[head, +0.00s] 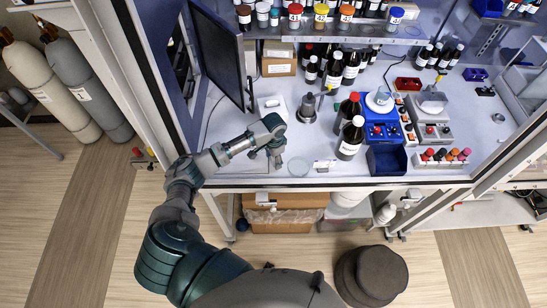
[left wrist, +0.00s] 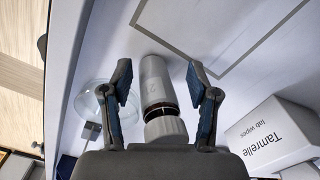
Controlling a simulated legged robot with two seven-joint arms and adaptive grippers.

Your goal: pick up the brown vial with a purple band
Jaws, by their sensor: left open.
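In the left wrist view, a small vial (left wrist: 156,82) with a white cap, a wide pale label and a dark brown strip near the cap is between my left gripper's fingers. I cannot make out a purple band on it. My left gripper (left wrist: 160,98) is open, with a finger on each side of the vial and gaps showing. In the head view, my left gripper (head: 273,156) is over the front of the bench, left of the glass dish, and hides the vial. My right gripper is not in view.
A glass dish (head: 298,168) and a lab wipes box (left wrist: 272,137) are close by. Brown bottles (head: 350,138), blue equipment (head: 381,132) and a rack of colour-capped vials (head: 441,159) stand to the right. A monitor (head: 219,52) is behind. The cabinet's front edge (head: 330,183) runs below.

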